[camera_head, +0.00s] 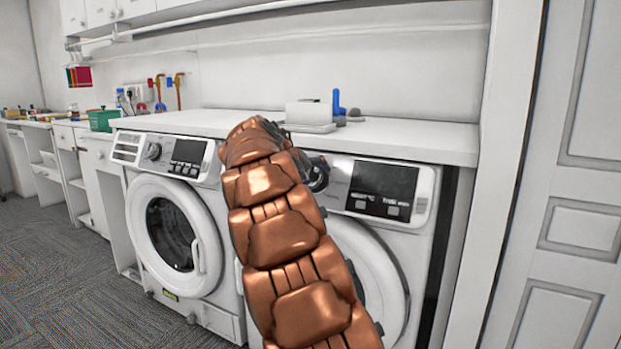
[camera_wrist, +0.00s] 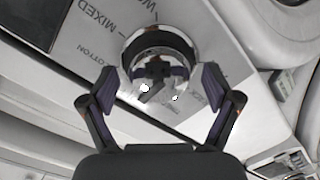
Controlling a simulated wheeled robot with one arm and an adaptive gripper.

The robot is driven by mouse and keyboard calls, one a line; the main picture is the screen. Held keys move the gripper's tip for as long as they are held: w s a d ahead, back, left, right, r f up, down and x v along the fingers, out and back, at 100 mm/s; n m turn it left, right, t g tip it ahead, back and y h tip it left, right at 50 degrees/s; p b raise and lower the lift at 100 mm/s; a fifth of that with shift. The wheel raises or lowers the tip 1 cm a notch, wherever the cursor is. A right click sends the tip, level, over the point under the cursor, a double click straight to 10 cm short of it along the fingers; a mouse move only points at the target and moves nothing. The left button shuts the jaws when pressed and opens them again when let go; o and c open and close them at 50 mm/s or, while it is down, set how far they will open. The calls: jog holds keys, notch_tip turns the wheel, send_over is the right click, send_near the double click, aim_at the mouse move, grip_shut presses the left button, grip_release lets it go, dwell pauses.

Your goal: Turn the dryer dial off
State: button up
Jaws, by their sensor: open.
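In the wrist view a round chrome-rimmed dial (camera_wrist: 160,48) sits on a white panel with printed labels such as MIXED and COTTON. My gripper (camera_wrist: 158,86) is open, with one finger at each side of the dial's lower part; I cannot tell whether the fingers touch it. In the head view my copper-coloured arm reaches to the right-hand machine (camera_head: 422,246) and hides the left part of its panel. That machine has a dark display (camera_head: 384,180). The gripper is mostly hidden behind the arm there.
A second front-loading machine (camera_head: 140,215) with its own dial (camera_head: 153,151) stands to the left. A white countertop (camera_head: 420,138) runs above both machines and carries a white box (camera_head: 308,113) and a blue item (camera_head: 337,103). A white door (camera_head: 575,200) is at the right.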

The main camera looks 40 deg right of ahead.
jog(key=shift+a+r, duration=0.1)
jog(key=v, duration=1.1)
jog(key=shift+a, duration=0.3)
jog(key=shift+s+r, duration=0.15)
jog(key=shift+r, duration=0.05)
jog(key=s+a+n+g+y+p, duration=0.4)
jog(key=s+a+y+p, duration=0.7)
jog(key=s+a+p, duration=2.1)
jog(key=s+a+n, duration=0.1)
jog(key=s, duration=0.3)
jog(key=shift+a+r+n+g+p, duration=0.25)
jog(key=shift+a+n+g+p, duration=0.15)
